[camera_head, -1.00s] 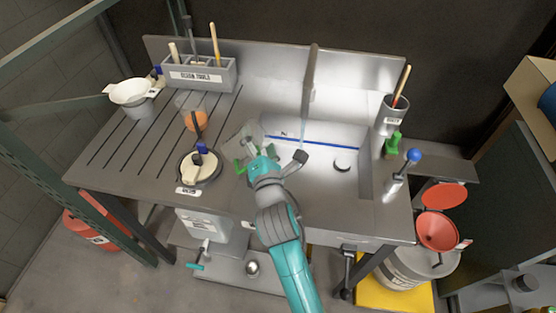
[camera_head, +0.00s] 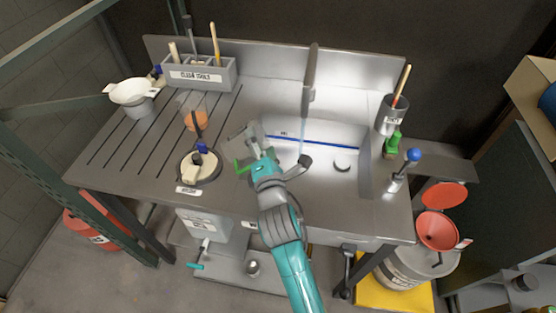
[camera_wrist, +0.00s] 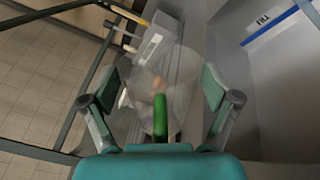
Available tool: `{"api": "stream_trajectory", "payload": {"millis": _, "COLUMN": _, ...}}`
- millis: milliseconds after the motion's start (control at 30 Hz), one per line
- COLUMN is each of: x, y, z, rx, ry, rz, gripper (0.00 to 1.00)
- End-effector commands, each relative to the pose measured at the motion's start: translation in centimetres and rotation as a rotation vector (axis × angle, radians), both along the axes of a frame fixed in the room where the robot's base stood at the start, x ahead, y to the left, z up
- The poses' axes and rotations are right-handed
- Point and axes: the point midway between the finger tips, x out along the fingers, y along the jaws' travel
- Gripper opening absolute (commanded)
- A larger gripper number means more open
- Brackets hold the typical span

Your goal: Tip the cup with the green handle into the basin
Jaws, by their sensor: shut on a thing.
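The clear cup (camera_head: 240,141) with the green handle (camera_head: 239,166) is in my gripper (camera_head: 258,160), beside the left edge of the basin (camera_head: 325,180). In the wrist view the clear cup (camera_wrist: 176,72) is ahead of the fingers, with its green handle (camera_wrist: 160,118) between them. My gripper (camera_wrist: 155,105) is shut on this cup. The cup looks tilted in the head view. I cannot tell whether it holds liquid; an orange patch shows through its wall in the wrist view. The basin has a blue line on its far wall.
A clear cup with orange contents (camera_head: 196,120) and a dark-handled lidded pot (camera_head: 199,168) stand on the left deck. A tall tap (camera_head: 310,75) rises behind the basin. A tool box (camera_head: 200,76) is at the back left. A green-topped bottle (camera_head: 393,143) and blue-knobbed lever (camera_head: 413,155) stand right.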

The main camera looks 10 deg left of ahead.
Motion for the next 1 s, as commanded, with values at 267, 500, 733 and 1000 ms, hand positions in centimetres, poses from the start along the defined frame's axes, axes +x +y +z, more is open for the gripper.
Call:
{"api": "stream_trajectory", "payload": {"millis": 267, "x": 0.05, "y": -0.14, "z": -0.27, "rx": 0.035, "ry": 0.013, "rz": 0.000, "gripper": 0.57}}
{"api": "stream_trajectory", "payload": {"millis": 500, "x": 0.10, "y": -0.26, "z": -0.50, "rx": 0.065, "ry": 0.024, "rz": 0.000, "gripper": 0.57}}
{"api": "stream_trajectory", "payload": {"millis": 733, "x": 0.13, "y": -0.38, "z": -0.73, "rx": 0.094, "ry": 0.035, "rz": -0.001, "gripper": 0.57}}
{"api": "stream_trajectory", "payload": {"millis": 1000, "x": 0.18, "y": -0.51, "z": -1.01, "rx": 0.128, "ry": 0.048, "rz": 0.000, "gripper": 0.57}}
